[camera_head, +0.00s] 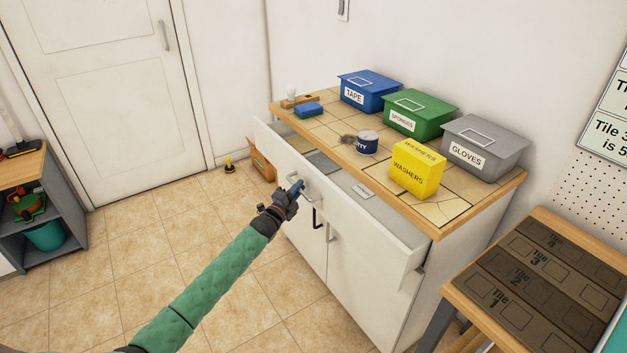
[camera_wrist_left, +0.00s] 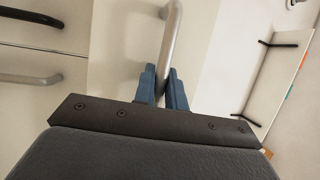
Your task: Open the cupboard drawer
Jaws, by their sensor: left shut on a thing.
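The white cupboard (camera_head: 372,290) stands against the wall under a tiled wooden top. Its wide drawer (camera_head: 365,225) is pulled partly out, and part of its inside shows beneath the top. My left gripper (camera_head: 297,188) is at the drawer front, left of its middle. In the left wrist view, the blue fingers of that gripper (camera_wrist_left: 162,88) are shut on the silver drawer handle (camera_wrist_left: 174,35). In the head view the gripper mostly hides this handle. My right gripper is not in view.
On the top stand blue (camera_head: 368,92), green (camera_head: 420,116) and grey (camera_head: 486,148) bins, a yellow washers box (camera_head: 417,170), a can (camera_head: 367,142) and a blue sponge (camera_head: 308,110). A tile table (camera_head: 540,285) stands at right. The floor (camera_head: 190,240) before the cupboard is clear.

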